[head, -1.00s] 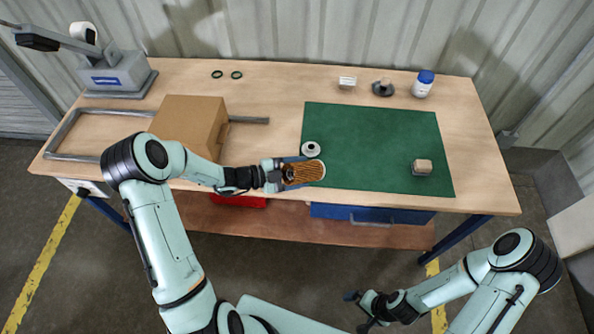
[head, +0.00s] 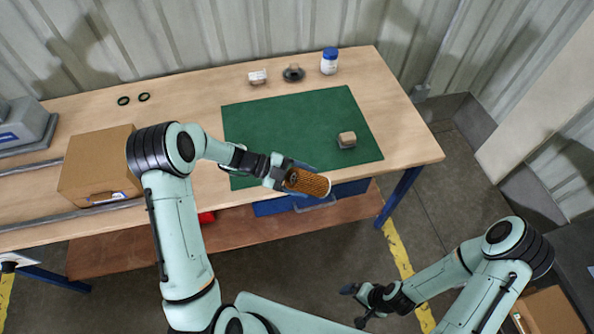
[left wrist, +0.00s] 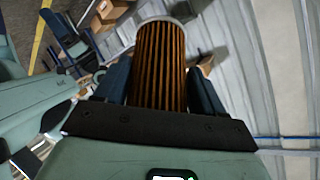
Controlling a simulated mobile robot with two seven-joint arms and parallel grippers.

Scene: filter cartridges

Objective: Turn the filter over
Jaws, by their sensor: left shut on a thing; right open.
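The filter (head: 308,182) is an orange-brown pleated cylinder with a pale end cap. My left gripper (head: 290,178) is shut on it and holds it in front of the table's front edge, clear of the green mat (head: 290,115). In the left wrist view the filter (left wrist: 160,65) stands between the two dark fingers, its pleats running away from the palm and a pale rim at its far end. The cap nearer the palm is hidden. My right gripper (head: 358,305) is open and empty, low in front of the table at the lower right.
A cardboard box (head: 98,165) stands on the table at left. Two dark rings (head: 133,99) lie at the back.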

